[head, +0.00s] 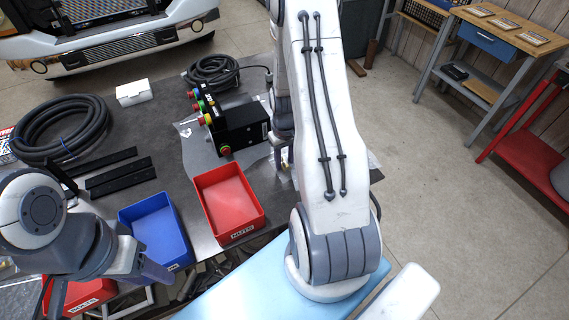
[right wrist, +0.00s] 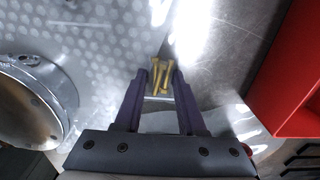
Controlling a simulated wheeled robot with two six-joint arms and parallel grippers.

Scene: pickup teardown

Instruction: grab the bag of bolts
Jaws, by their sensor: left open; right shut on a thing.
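The bag of bolts (right wrist: 161,77) shows in the right wrist view as brass-coloured bolts in clear plastic. My right gripper (right wrist: 161,75) is shut on it, with a purple finger on each side. More brass pieces show just beyond the fingertips; I cannot tell whether they belong to the same bag.
A red NUTS bin (head: 228,232) stands at the table's front edge. Behind it are a black button box (head: 245,126) and a coiled cable (head: 212,72). A black hose (head: 60,127) and dark bars (head: 120,177) lie at left. A round metal part (right wrist: 35,100) is left of my right gripper.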

